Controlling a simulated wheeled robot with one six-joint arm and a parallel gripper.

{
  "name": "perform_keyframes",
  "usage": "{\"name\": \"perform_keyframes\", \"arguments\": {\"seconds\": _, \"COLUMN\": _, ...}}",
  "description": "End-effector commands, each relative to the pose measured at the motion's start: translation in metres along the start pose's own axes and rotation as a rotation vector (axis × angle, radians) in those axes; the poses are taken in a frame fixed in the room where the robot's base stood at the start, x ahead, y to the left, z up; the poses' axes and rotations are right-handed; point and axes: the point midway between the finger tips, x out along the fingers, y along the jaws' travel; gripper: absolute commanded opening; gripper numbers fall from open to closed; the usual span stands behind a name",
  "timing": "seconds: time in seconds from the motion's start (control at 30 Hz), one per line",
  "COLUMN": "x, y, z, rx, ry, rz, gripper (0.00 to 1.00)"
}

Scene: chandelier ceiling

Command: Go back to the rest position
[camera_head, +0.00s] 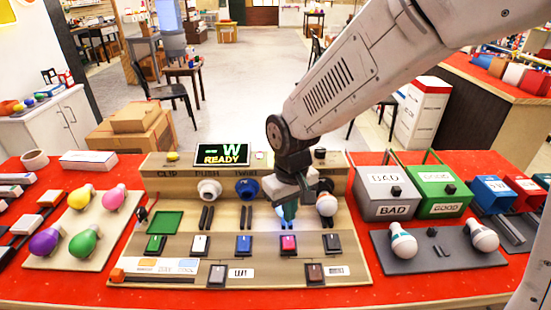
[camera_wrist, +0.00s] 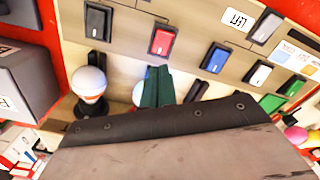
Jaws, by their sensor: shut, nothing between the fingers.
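My gripper (camera_head: 289,211) hangs over the right part of the wooden control panel (camera_head: 190,260), its dark green fingers together and pointing down. In the wrist view my gripper (camera_wrist: 158,84) shows its closed fingers in front of the panel, next to a bulb with a blue glow that they partly hide. A white bulb (camera_head: 327,204) stands just right of the fingers; it also shows in the wrist view (camera_wrist: 88,81). Whether the fingers touch the panel is not clear. My arm reaches in from the upper right.
A "READY" display (camera_head: 222,153) stands at the panel's back. Colored bulbs sit on a left board (camera_head: 65,250). "BAD" (camera_head: 386,202) and "GOOD" (camera_head: 440,199) boxes stand right, behind a grey tray (camera_head: 440,258) with two bulbs. Space above the panel's left half is free.

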Motion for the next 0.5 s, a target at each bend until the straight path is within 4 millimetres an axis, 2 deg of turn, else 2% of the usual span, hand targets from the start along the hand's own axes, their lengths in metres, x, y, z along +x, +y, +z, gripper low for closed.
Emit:
{"name": "perform_keyframes", "arguments": {"seconds": 0.07, "x": 0.000, "y": 0.000, "z": 0.003, "rx": -0.001, "ry": -0.016, "rz": 0.000, "gripper": 0.00}}
{"name": "perform_keyframes", "arguments": {"seconds": 0.17, "x": 0.004, "y": 0.000, "z": 0.024, "rx": -0.002, "ry": -0.086, "rz": 0.001, "gripper": 0.00}}
{"name": "perform_keyframes", "arguments": {"seconds": 0.27, "x": -0.013, "y": 0.008, "z": 0.054, "rx": 0.016, "ry": -0.130, "rz": 0.000, "gripper": 0.00}}
{"name": "perform_keyframes", "arguments": {"seconds": 0.5, "x": -0.070, "y": 0.044, "z": 0.128, "rx": 0.131, "ry": -0.143, "rz": -0.007, "gripper": 0.00}}
